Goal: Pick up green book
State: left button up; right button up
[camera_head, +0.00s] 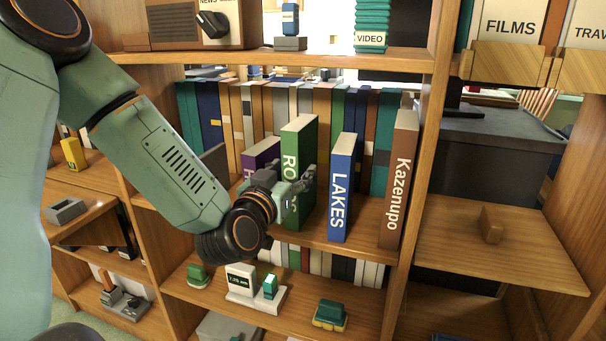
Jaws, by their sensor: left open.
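The green book (302,137) stands upright on the middle shelf, with white letters starting "RO" on its spine. My left arm reaches in from the left, and my left gripper (303,186) is open at the lower part of this book. The gripper covers part of the spine. One finger shows near the book's right side; I cannot tell whether the fingers touch it. My right gripper is not in view.
A purple book (262,156) stands just left of the green book, partly hidden by my gripper. A row of books stands behind. A shelf board (270,61) runs above.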

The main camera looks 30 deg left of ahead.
pick_arm(q)
jog(key=x, duration=0.1)
jog(key=b+x, duration=0.1)
jog(key=x, duration=0.3)
jog(key=shift+w+d+r+b, duration=0.1)
jog(key=shift+w+r+b, duration=0.05)
jog(key=shift+r+b, duration=0.25)
jog(key=c, duration=0.4)
grip_shut()
